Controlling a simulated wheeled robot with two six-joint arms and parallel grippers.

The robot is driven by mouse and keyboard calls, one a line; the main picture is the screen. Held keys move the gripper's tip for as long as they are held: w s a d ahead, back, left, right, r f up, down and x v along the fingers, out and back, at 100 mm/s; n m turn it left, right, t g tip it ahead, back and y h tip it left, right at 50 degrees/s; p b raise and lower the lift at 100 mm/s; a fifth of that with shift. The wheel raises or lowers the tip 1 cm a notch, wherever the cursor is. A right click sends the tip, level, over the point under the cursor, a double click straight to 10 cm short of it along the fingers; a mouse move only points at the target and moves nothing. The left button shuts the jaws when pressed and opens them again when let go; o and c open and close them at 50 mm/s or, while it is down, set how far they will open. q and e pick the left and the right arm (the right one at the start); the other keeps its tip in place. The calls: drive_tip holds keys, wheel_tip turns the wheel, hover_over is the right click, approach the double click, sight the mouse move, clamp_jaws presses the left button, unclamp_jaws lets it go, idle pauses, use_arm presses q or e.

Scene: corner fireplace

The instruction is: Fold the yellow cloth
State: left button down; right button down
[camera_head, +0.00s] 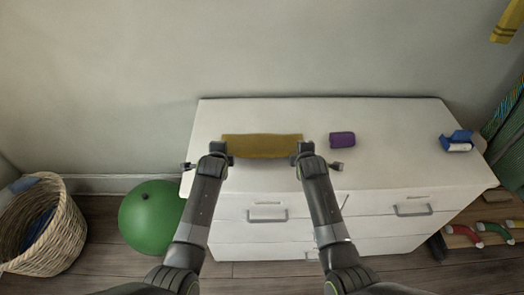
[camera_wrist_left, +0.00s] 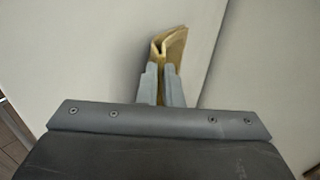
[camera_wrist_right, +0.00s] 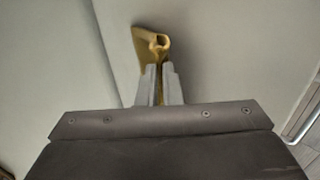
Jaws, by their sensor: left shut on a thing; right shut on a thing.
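The yellow cloth (camera_head: 262,146) is a flat band stretched left to right between my two grippers, over the white dresser top in the head view. My left gripper (camera_head: 222,150) is shut on its left end. The left wrist view shows that end (camera_wrist_left: 170,45) pinched between the fingertips (camera_wrist_left: 162,80), with two layers visible. My right gripper (camera_head: 300,151) is shut on the right end. The right wrist view shows that end (camera_wrist_right: 148,45) bent in a small loop at the fingertips (camera_wrist_right: 160,80). I cannot tell if the cloth's lower edge touches the dresser.
The white dresser (camera_head: 390,120) carries a purple rolled cloth (camera_head: 342,139) right of my right gripper and a blue-and-white item (camera_head: 457,141) at far right. A green ball (camera_head: 150,218) and a wicker basket (camera_head: 62,245) stand on the floor at left. The wall is behind.

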use_arm(q)
drive_tip(key=shift+s+f+t, duration=0.2)
drive_tip(key=shift+s+t, duration=0.2)
drive_tip(key=shift+s, duration=0.05)
use_arm(e)
drive_tip(key=shift+s+f+t, duration=0.25)
drive_tip(key=shift+s+t, duration=0.15)
drive_tip(key=shift+s, duration=0.05)
use_arm(q)
drive_tip(key=shift+w+f, duration=0.1)
use_arm(e)
drive_tip(key=shift+w, duration=0.1)
use_arm(q)
drive_tip(key=c, duration=2)
unclamp_jaws()
drive_tip(key=shift+c, duration=0.2)
use_arm(e)
drive_tip(key=c, duration=2)
unclamp_jaws()
drive_tip(key=shift+c, duration=0.2)
use_arm(q)
drive_tip(key=o, duration=0.7)
use_arm(e)
drive_tip(key=o, duration=0.7)
